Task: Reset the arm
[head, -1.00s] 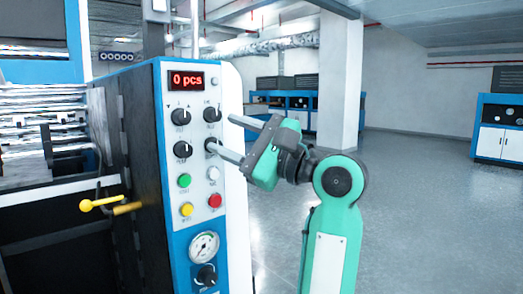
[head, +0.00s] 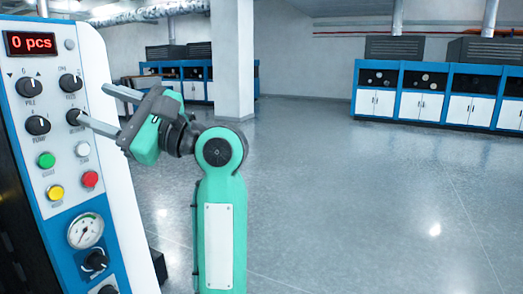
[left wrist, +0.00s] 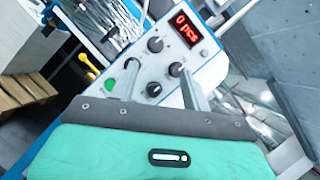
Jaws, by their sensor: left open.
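My left gripper (head: 101,108) is green and grey and stands in front of the control panel (head: 62,188) at the left of the head view. Its two straight grey fingers are apart with nothing between them. The lower finger overlaps the lower right black knob (head: 73,118) in the picture; I cannot tell if they touch. In the left wrist view the fingers (left wrist: 160,85) point at the panel, with the red "0 pcs" display (left wrist: 187,27) beyond. My right gripper is not in view.
The panel carries several knobs, green, yellow and red buttons and a round gauge (head: 86,231). A white pillar (head: 232,60) stands behind my arm. Blue and white cabinets (head: 437,92) line the back. The grey floor (head: 370,220) at the right is open.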

